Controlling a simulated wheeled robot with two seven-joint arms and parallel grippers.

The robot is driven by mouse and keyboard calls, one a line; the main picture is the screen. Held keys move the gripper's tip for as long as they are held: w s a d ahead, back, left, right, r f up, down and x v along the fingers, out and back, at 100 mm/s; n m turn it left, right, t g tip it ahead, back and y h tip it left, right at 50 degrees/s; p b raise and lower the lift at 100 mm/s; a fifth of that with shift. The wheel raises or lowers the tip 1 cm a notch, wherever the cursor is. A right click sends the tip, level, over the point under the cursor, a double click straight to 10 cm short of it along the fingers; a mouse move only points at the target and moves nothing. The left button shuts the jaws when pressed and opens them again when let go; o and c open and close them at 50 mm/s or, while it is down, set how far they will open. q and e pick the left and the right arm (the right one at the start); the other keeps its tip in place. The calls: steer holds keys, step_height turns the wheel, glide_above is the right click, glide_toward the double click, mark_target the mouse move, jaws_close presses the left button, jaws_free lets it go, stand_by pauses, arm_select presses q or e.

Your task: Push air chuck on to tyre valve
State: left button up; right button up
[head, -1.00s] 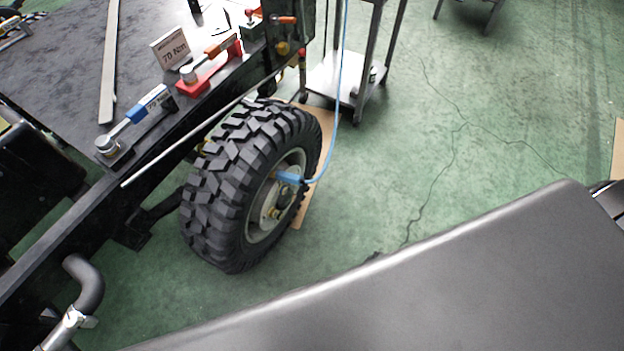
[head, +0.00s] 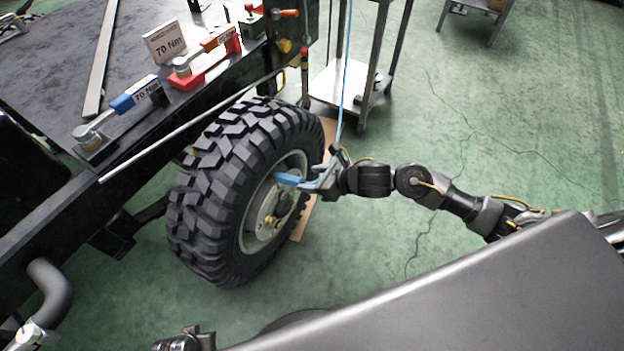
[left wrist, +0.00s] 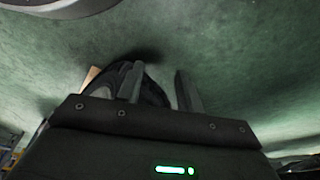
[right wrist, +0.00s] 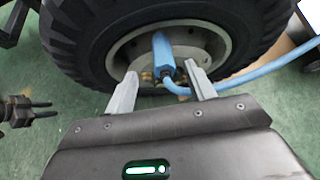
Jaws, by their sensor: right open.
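The blue air chuck (head: 289,180) sits at the wheel rim (head: 245,228) of the big black tyre (head: 205,190), with its blue hose (head: 347,60) leading up. In the right wrist view the chuck (right wrist: 163,58) points up against the rim, with the hose bending off to the right. My right gripper (head: 326,172) is open, just outboard of the chuck. In its wrist view its fingers (right wrist: 162,88) stand apart on either side of the chuck's lower end, not closed on it. The tyre valve cannot be made out. My left gripper (left wrist: 160,85) is open and empty, low above the floor.
A metal trolley (head: 340,88) stands behind the wheel.

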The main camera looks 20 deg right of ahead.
mark_target(292, 178)
steer(key=b+x, duration=0.2)
steer(key=x, duration=0.3)
steer(key=shift+w+a+f+b, duration=0.1)
steer(key=shift+f+b, duration=0.1)
steer(key=shift+b, duration=0.1)
steer(key=b+x, duration=0.2)
steer(key=shift+w+a+f, duration=0.2)
steer(key=shift+w+f, duration=0.05)
arm_select(q)
steer(key=w+b+v, duration=0.1)
steer(key=w+v, duration=0.1)
steer(key=v, duration=1)
steer(key=shift+r+t, duration=0.4)
arm_select(e)
steer(key=shift+w+a+f, duration=0.15)
steer(key=shift+w+a, duration=0.1)
arm_select(q)
steer(key=shift+a, duration=0.1)
arm_select(e)
steer(key=c, duration=1.1)
jaws_close()
